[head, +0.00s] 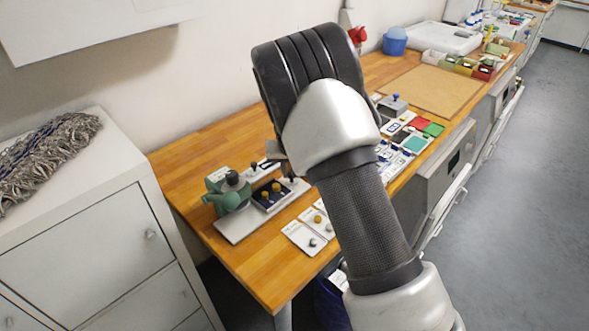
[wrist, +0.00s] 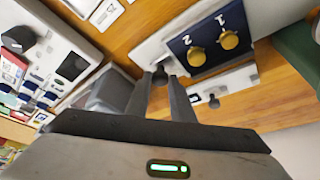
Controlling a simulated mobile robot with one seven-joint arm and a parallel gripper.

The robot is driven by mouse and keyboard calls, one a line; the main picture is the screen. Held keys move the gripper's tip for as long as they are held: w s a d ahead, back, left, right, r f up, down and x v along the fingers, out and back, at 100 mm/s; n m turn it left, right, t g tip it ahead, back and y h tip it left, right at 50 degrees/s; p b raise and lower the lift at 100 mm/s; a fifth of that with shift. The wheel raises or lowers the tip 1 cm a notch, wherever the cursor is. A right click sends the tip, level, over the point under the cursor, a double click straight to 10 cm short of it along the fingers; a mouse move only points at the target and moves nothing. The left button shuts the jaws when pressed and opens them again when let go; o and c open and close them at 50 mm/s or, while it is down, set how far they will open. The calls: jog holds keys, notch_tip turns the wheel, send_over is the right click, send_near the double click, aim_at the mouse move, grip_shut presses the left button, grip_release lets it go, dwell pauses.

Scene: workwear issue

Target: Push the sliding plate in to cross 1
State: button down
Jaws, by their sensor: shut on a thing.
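A dark blue plate (wrist: 211,42) with two brass knobs, numbered 1 and 2, sits on a light metal base. It also shows in the head view (head: 271,194). My gripper (wrist: 160,78) is shut on a small dark knob (wrist: 160,71) at the end of the light metal piece beside the number 2 side. I take this piece for the sliding plate (wrist: 150,50). In the head view my arm hides most of the gripper. I cannot make out any cross mark.
A green device with a black top (head: 232,188) stands beside the blue plate. A white strip with a dark knob (wrist: 225,92) lies along its other side. White cards (head: 304,236) lie near the bench's front edge. A grey box (wrist: 108,92) is close to my fingers.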

aim_at(274, 187)
jog(key=s+a, duration=0.5)
jog(key=shift+s+a, duration=0.1)
jog(key=c, duration=1.5)
grip_release()
jog(key=shift+c, duration=0.2)
jog(key=shift+r, duration=0.1)
jog(key=v, duration=1.7)
jog(key=shift+r, duration=0.2)
